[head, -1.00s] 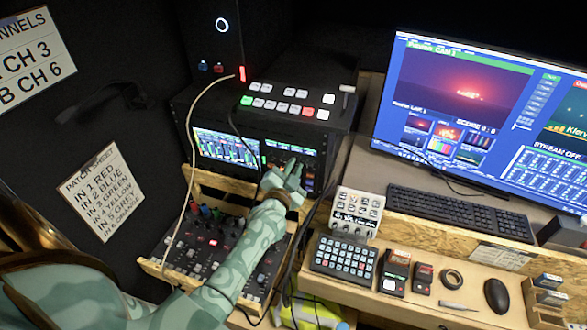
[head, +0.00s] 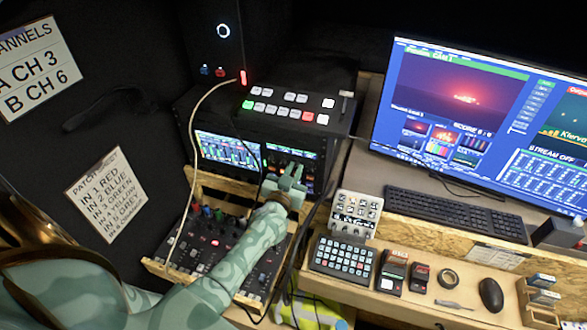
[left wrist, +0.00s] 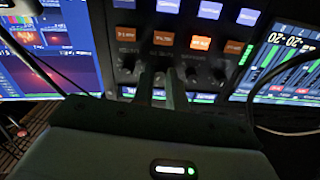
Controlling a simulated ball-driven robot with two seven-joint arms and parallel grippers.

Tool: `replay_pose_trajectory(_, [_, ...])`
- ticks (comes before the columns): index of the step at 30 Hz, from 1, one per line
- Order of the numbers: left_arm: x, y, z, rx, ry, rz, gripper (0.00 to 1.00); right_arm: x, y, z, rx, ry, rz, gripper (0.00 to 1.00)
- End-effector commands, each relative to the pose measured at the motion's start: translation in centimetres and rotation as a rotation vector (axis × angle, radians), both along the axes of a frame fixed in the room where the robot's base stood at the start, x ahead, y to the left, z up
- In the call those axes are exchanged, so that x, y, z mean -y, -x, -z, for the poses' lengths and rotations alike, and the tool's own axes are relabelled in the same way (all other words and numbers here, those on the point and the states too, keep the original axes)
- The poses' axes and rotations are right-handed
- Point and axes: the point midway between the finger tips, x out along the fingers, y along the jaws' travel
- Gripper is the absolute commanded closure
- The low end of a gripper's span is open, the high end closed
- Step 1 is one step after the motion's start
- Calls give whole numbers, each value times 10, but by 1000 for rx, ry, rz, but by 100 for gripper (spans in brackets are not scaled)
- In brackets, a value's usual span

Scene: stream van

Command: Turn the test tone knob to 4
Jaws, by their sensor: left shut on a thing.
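My left gripper (head: 290,180) reaches the dark rack panel (head: 308,153) right of the small level-meter screen. In the left wrist view its two narrow fingers (left wrist: 162,82) are close together at the row of small dark knobs, shut on one knob. The fingers and shadow hide most of that knob, and its pointer and label cannot be read. Other dark knobs show beside it, one to the left (left wrist: 127,62) and one to the right (left wrist: 218,76). Lit orange and blue-white buttons (left wrist: 200,42) lie above the knobs. My right gripper is not in view.
A mixer (head: 215,250) with faders lies below my left forearm. A pale cable (head: 190,140) and black cables hang close to the arm. A switcher (head: 290,108) sits on top of the rack. A keypad (head: 343,258) and monitor (head: 470,110) are to the right.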

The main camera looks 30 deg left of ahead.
Motion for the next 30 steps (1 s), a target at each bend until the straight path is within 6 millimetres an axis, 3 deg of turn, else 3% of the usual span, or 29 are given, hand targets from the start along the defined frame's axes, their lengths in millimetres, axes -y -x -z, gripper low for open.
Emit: replay_pose_trajectory(30, [0,0,0,207,862,0,100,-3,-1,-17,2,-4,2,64])
